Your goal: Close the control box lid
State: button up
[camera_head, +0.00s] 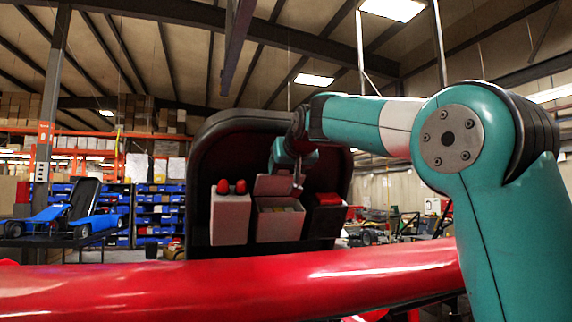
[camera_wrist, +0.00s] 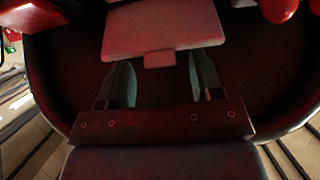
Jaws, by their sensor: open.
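The control box (camera_head: 278,226) is the grey middle box on a dark, rounded panel. Its lid (camera_head: 273,186) stands raised, and yellowish contents show in the opening. My gripper (camera_head: 298,182) is close to the lid, at its right side in the head view; the fingers are small and partly hidden there. In the wrist view, the pale lid (camera_wrist: 165,27) with a small tab (camera_wrist: 158,60) lies ahead of my gripper (camera_wrist: 159,70). The fingers are apart, one on each side of the tab, with nothing between them. Contact with the lid cannot be told.
A grey box with two red knobs (camera_head: 230,217) stands left of the control box, and a dark box with a red top (camera_head: 326,214) stands right. The panel rim (camera_head: 201,165) surrounds them. A long red bar (camera_head: 240,283) crosses the foreground. A blue kart (camera_head: 75,213) stands far left.

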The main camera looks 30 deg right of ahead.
aim_at(288, 180)
grip_shut()
jog(key=f+b, duration=0.1)
jog(key=b, duration=0.3)
jog(key=shift+s+f+t, duration=0.25)
jog(key=shift+f+t, duration=0.15)
jog(key=t+b, duration=0.1)
jog(key=b, duration=0.2)
jog(key=s+f+b, duration=0.1)
jog(key=b, duration=0.2)
jog(key=shift+a+f+t+h, duration=0.2)
jog(key=shift+f+t+h, duration=0.1)
jog(key=shift+t, duration=0.1)
jog(key=shift+s+f+b, duration=0.25)
jog(key=shift+f+b, duration=0.2)
jog(key=shift+b, duration=0.7)
grip_release()
jog(key=shift+r, duration=0.1)
